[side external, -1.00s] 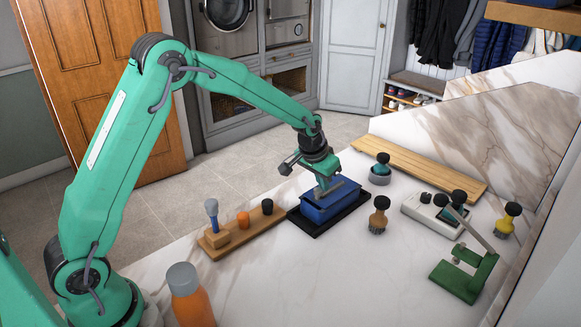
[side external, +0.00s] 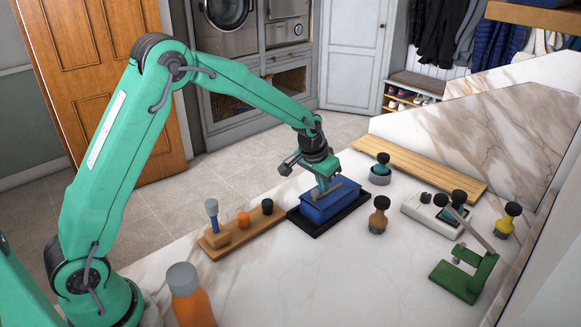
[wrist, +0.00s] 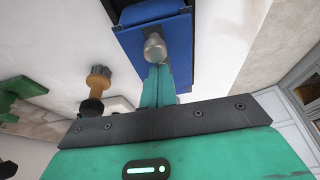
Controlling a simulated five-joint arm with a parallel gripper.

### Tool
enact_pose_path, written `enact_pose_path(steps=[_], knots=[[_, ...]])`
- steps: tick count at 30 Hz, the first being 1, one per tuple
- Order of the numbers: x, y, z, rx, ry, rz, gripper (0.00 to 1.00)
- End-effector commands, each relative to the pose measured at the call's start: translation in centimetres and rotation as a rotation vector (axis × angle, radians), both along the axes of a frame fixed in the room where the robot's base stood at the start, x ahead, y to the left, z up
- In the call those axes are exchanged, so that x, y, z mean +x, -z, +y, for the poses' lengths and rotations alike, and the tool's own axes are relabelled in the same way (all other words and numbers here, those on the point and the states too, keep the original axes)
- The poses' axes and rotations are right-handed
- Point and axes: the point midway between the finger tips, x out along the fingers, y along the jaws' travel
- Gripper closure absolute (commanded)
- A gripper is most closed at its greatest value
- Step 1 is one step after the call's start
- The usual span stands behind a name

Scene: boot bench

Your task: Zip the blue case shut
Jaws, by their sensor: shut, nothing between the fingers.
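The blue case (side external: 333,209) sits on a black mat (side external: 303,228) in the middle of the counter. It also fills the top of the wrist view (wrist: 128,45). My gripper (side external: 323,188) is directly above the case, pointing down, with its fingers close together at the case's top. In the wrist view my gripper (wrist: 156,72) is shut with nothing held. A rounded silver-grey knob (wrist: 154,47) shows just at the fingertips against the case; I cannot tell whether they touch it. The zip line cannot be made out.
A wooden rack (side external: 224,240) with a brush and small cups is left of the case. Dark-topped brushes (side external: 379,216) stand to the right, with a white device (side external: 420,214) and a green stand (side external: 465,275). An orange bottle (side external: 190,300) is in front. The front middle counter is clear.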

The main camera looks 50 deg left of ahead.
Motion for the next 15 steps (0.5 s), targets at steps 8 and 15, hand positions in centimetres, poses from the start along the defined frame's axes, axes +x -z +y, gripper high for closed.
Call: enact_pose_path(steps=[8, 15], knots=[[2.1, -0.1, 0.0, 0.0, 0.0, -0.003, 1.0], [2.2, -1.8, 0.0, 0.0, 0.0, -0.005, 1.0]])
